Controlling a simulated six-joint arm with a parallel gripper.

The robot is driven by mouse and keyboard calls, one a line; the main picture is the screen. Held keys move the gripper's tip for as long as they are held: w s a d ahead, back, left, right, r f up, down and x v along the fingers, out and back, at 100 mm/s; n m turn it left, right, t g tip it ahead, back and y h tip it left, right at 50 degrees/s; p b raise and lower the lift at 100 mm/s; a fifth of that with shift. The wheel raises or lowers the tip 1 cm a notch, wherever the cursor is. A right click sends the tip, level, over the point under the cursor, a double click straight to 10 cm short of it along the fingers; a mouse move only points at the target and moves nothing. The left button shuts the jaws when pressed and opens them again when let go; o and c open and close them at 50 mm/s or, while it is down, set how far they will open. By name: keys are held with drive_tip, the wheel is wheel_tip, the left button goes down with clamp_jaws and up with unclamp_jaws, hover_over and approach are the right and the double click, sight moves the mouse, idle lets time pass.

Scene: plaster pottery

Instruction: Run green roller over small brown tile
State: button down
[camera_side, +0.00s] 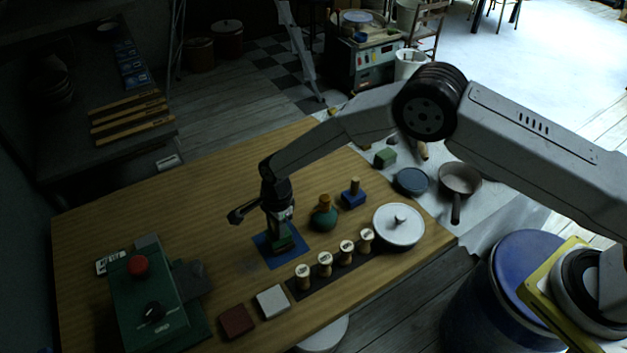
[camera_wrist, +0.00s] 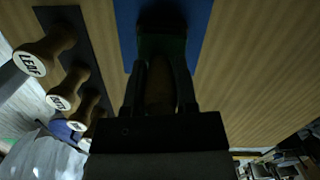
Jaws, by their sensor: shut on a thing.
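My gripper (camera_side: 280,226) points down over the blue square mat (camera_side: 262,243) near the middle of the wooden table. It is shut on the green roller (camera_side: 284,243), which is at or just above the mat; I cannot tell if it touches. In the wrist view my gripper (camera_wrist: 158,95) has the roller's wooden handle between its fingers, with the dark green body (camera_wrist: 162,45) beyond, over the blue mat (camera_wrist: 203,25). The small brown tile (camera_side: 236,321) lies flat near the table's front edge, left of a pale tile (camera_side: 272,301). It does not show in the wrist view.
Several wooden stamps (camera_side: 325,263) stand on a black strip right of the tiles. A green machine with a red button (camera_side: 139,266) is at left. A green bottle-shaped tool (camera_side: 323,216), a blue block with a wooden handle (camera_side: 353,195) and a white lidded dish (camera_side: 398,227) stand at right.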

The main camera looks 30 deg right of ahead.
drive_tip(key=shift+d, duration=0.9)
idle(0.8)
drive_tip(key=shift+r, duration=3.5)
drive_tip(key=shift+r, duration=0.1)
